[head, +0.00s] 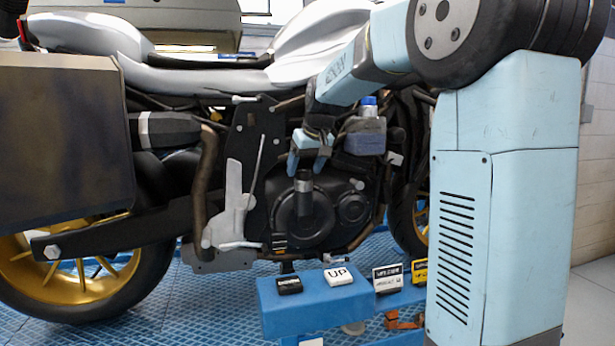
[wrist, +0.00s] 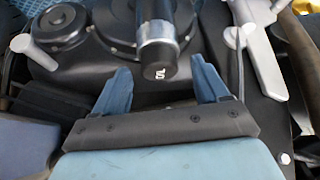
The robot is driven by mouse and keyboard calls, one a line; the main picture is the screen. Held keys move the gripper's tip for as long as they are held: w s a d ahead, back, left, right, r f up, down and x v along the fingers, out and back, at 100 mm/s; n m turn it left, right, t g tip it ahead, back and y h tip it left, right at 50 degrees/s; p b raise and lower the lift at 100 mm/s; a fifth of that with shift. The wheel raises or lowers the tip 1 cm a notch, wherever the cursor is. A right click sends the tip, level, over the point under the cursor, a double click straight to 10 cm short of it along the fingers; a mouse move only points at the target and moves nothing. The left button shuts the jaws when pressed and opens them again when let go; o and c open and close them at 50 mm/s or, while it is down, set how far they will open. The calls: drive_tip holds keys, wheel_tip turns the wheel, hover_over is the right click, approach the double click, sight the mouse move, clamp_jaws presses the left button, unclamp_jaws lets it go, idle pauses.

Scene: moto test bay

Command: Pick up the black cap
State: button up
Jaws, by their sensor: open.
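The black cap (wrist: 160,72) is the dark round end with small white marking on a cylinder that sticks out from the engine cover. A bright metal ring sits just behind it. In the head view the cap (head: 304,174) is at the top of that cylinder, just below my gripper (head: 307,168). In the wrist view my gripper (wrist: 160,68) is open, with one blue finger to each side of the cap. Gaps show between the cap and both fingers, and the jaws are empty.
The motorcycle engine (head: 340,208) surrounds the cylinder. A blue-capped reservoir (head: 367,138) stands close to the right of my gripper. A grey lever (head: 233,200) is at the left. A blue bench (head: 310,310) in front holds several small labelled blocks.

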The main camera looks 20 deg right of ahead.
drive_tip(key=shift+w+f, duration=0.2)
drive_tip(key=shift+f, duration=0.2)
clamp_jaws()
idle(0.4)
